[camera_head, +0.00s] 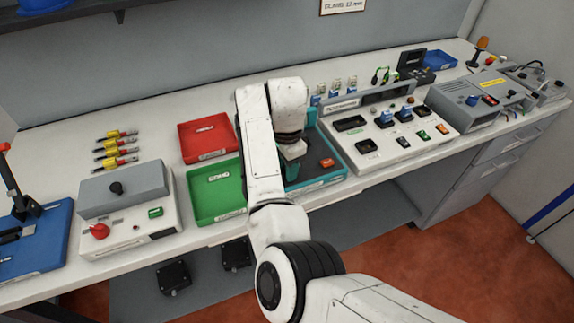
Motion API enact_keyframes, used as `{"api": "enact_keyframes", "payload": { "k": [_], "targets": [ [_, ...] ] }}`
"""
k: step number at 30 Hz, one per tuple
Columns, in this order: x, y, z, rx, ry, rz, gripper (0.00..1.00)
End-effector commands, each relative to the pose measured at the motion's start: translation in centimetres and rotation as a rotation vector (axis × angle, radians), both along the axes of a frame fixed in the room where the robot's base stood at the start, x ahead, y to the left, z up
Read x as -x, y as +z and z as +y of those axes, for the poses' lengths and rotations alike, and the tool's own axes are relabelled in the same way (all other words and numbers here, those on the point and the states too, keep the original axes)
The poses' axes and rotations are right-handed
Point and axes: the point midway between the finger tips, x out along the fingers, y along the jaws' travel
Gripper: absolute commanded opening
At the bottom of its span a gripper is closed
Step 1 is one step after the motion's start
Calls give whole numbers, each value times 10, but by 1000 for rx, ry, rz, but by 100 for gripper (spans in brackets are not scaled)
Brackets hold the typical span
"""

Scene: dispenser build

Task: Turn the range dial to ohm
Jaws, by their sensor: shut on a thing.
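I cannot make out a range dial or an ohm mark in this view. An orange piece (327,162) lies in the tray, just right of the gripper and apart from it.
A red tray (206,153) and a green tray (202,206) lie left of my arm. A white panel with several blue parts (421,158) stands close on the right.

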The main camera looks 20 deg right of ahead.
Motion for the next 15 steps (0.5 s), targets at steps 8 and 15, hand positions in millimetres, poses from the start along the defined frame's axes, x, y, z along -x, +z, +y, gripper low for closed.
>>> {"api": "enact_keyframes", "payload": {
  "k": [8, 15],
  "targets": [
    [-1, 1, 0, 2, 0, -3, 48],
    [0, 1, 0, 1, 1, -2, 62]
  ]
}}
